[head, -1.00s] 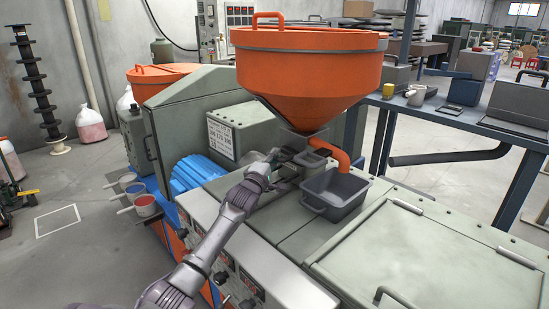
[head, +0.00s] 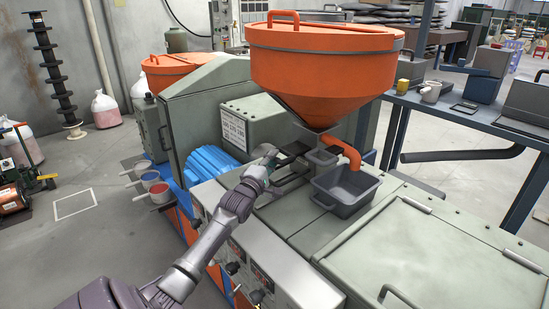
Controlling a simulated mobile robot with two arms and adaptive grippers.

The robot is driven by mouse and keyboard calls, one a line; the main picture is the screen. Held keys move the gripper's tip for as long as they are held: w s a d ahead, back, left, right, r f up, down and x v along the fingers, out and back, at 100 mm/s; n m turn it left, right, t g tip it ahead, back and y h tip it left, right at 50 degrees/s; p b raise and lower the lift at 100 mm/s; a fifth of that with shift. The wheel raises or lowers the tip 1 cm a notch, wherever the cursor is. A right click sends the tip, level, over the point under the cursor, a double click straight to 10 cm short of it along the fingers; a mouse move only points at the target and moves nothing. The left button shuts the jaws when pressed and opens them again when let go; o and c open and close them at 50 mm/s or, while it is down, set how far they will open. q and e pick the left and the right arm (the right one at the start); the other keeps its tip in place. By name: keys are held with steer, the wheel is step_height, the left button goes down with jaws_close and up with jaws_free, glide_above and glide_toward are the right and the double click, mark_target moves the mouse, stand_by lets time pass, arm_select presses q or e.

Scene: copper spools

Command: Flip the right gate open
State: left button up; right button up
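My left gripper (head: 293,164) is beside the neck under the orange hopper (head: 325,80), to the left of it. Its two dark fingers look spread apart, with nothing visible between them. A small grey square-topped piece (head: 323,156) sits under the hopper outlet, just right of the fingertips; whether they touch it I cannot tell. A large flat grey-green panel (head: 420,245) with a bar handle (head: 397,297) and hinge-like strips lies closed on the machine top at the right. Which part is the right gate is not clear. My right gripper is out of view.
A grey open bin (head: 345,190) stands right of the outlet, below an orange pipe (head: 346,151). A blue ribbed motor (head: 211,164) lies left of my forearm. A blue-framed table (head: 465,115) with boxes and cups stands at the back right. Most of the panel is clear.

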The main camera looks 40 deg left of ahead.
arm_select(q)
steer(key=shift+o, duration=1)
steer(key=shift+s+r, duration=0.1)
steer(key=shift+s, duration=0.05)
steer(key=v, duration=1.2)
